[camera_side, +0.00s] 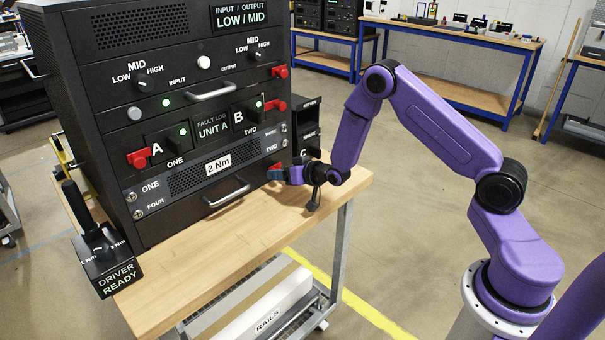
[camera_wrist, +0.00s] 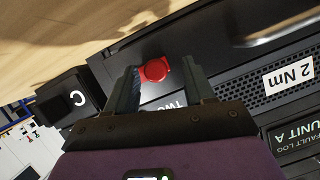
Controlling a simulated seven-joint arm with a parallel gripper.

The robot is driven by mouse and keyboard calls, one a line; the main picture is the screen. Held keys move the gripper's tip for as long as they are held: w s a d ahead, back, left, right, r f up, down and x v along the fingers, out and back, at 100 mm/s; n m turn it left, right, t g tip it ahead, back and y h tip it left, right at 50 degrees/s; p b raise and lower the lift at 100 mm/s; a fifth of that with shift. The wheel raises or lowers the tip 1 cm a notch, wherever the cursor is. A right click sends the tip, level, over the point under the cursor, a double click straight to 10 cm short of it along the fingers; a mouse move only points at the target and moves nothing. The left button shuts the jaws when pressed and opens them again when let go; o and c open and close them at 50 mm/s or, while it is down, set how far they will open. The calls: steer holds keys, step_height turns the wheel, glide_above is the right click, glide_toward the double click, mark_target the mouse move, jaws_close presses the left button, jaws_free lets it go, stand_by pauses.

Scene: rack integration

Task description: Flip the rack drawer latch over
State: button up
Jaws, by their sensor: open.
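The black rack (camera_side: 170,205) stands on a wooden cart top. A red latch (camera_side: 277,166) shows at the lower right of its front, mostly hidden behind my gripper (camera_side: 272,175). In the wrist view the red latch (camera_wrist: 153,71) has a rounded end and lies between the two fingers of my gripper (camera_wrist: 158,77). The fingers are apart, one on each side of it; whether either touches it is unclear. The bottom drawer with its handle (camera_side: 227,192) looks closed. It also shows as a dark front (camera_wrist: 250,25) in the wrist view.
Other red latches (camera_side: 139,158) sit higher on the rack. A black box marked C (camera_side: 306,148) stands close by my gripper on the right. A driver holder (camera_side: 112,270) is at the cart's left. The wooden top (camera_side: 245,240) in front of the rack is clear.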

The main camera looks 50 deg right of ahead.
steer(key=v, duration=1.7)
steer(key=s+a+r+n+g+y, duration=0.25)
steer(key=s+a+n+g, duration=0.55)
steer(key=s+a, duration=0.6)
steer(key=s+d+r+n+g+h, duration=0.1)
steer(key=s+r+n+g, duration=0.1)
steer(key=s, duration=0.5)
steer(key=s+d+r+n+g+h, duration=0.2)
steer(key=s+r+n+g, duration=0.1)
steer(key=s, duration=0.5)
steer(key=shift+s+d+r+n, duration=0.25)
steer(key=shift+s+r+n, duration=0.1)
steer(key=shift+n, duration=0.45)
steer(key=shift+h, duration=0.25)
steer(key=shift+c, duration=0.3)
